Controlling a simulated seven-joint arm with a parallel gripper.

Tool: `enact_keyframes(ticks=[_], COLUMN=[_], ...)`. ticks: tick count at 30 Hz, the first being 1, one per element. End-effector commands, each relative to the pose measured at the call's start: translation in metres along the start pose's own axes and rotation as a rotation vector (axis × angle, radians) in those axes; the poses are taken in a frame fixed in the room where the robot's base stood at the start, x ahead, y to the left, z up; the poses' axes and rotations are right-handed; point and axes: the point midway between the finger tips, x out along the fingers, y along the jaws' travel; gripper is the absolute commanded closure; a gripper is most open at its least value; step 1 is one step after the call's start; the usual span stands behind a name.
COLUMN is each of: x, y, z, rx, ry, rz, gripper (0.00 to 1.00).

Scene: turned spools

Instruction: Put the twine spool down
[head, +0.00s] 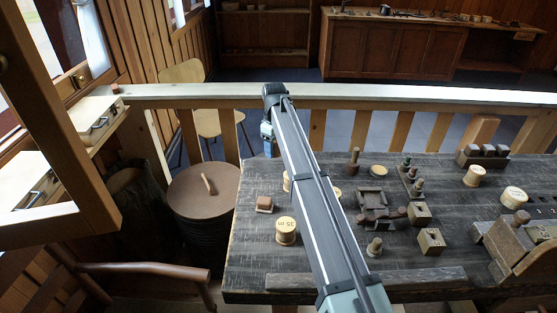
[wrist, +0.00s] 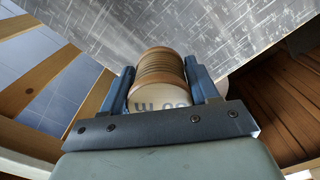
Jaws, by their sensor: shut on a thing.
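The twine spool (wrist: 160,68) is in the wrist view, a short cylinder wound with brown cord. Its pale near end shows part of a dark printed marking. My gripper (wrist: 159,76) has its two blue fingers on opposite sides of the spool and is shut on it. The dark scratched tabletop (wrist: 205,25) lies beyond the spool; whether the spool touches it I cannot tell.
More pale spools (head: 475,176) stand at the right.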

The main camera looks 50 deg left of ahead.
Motion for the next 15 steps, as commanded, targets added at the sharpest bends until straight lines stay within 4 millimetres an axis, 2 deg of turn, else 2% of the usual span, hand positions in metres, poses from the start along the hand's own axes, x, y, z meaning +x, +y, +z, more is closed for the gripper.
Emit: enact_keyframes(ticks=[1,8,15], x=[0.008,0.024,0.051], y=[0.000,0.000,0.000], z=[0.000,0.000,0.000], rx=[0.000,0.000,0.000], ry=[0.000,0.000,0.000], rz=[0.000,0.000,0.000], gripper=[0.72,0.72,0.72])
